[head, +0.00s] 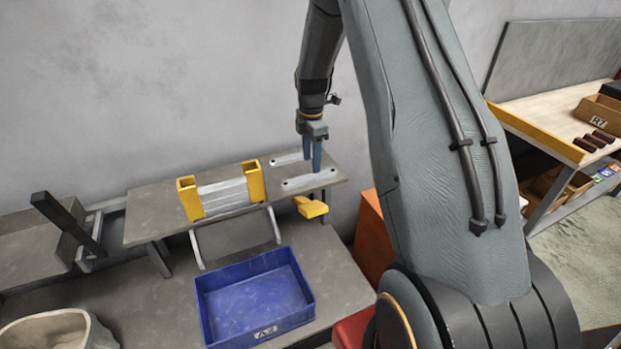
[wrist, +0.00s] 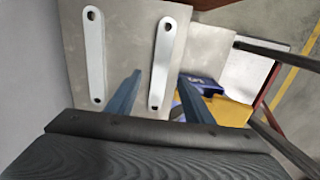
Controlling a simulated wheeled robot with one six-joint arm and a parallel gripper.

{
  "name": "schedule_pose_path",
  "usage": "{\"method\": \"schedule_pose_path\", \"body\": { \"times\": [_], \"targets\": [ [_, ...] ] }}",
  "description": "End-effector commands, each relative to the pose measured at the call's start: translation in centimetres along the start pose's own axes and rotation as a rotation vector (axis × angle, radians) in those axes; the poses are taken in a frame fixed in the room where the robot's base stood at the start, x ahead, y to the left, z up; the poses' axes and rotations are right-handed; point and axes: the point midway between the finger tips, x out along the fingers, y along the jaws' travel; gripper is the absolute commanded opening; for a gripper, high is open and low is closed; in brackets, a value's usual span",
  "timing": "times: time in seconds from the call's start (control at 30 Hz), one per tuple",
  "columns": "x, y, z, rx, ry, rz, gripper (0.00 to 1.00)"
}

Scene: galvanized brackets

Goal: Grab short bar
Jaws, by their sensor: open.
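Two flat pale metal bars with a hole at each end lie side by side on the grey raised shelf. In the head view they are the front bar (head: 296,183) and the back bar (head: 285,160). The wrist view shows one bar (wrist: 160,65) between the fingers and another bar (wrist: 94,55) outside them to the left. They look close in length; I cannot tell surely which is shorter. My gripper (head: 312,164) points down over the shelf, its blue fingers apart and empty. In the wrist view my gripper (wrist: 160,76) straddles the right bar; contact cannot be told.
A yellow-ended rack (head: 222,196) stands left of the bars on the shelf (head: 150,229). An empty blue bin (head: 255,310) is below in front. A wall stands behind; a workbench (head: 545,110) is at right.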

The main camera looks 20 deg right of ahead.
Motion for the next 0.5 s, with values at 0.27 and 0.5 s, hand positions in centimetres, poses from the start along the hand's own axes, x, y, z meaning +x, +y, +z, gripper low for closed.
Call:
{"method": "schedule_pose_path", "body": {
  "times": [0.27, 0.5],
  "targets": [
    [2.6, -0.3, -0.5, 0.000, 0.000, -0.002, 0.47],
    [5.1, -0.2, -0.6, 0.001, 0.000, 0.000, 0.47]
  ]
}}
